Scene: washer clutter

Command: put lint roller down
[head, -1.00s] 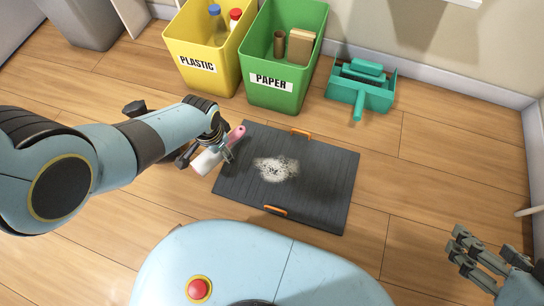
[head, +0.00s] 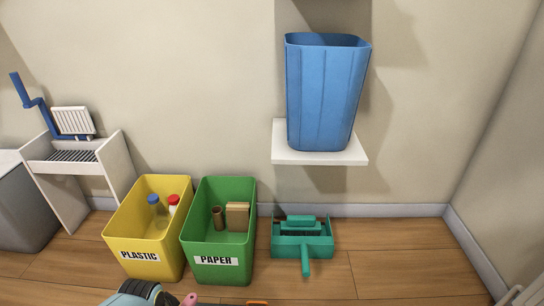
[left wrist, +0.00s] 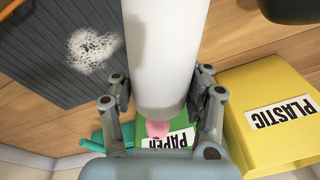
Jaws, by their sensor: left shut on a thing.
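The lint roller (left wrist: 165,55) has a white cylinder and a pink handle. In the left wrist view my left gripper (left wrist: 162,95) is shut on it, with one finger on each side of the white cylinder. In the head view only the pink handle tip (head: 190,299) shows at the bottom edge, beside the top of my left wrist. The dark grey mat (left wrist: 50,50) with a patch of pale lint lies on the floor at the left of the wrist view. My right gripper is not in view.
A yellow PLASTIC bin (head: 147,232) and a green PAPER bin (head: 218,236) stand on the floor, both holding items. A teal dustpan set (head: 302,240) lies right of them. A blue bin (head: 325,95) stands on a white wall shelf (head: 320,157).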

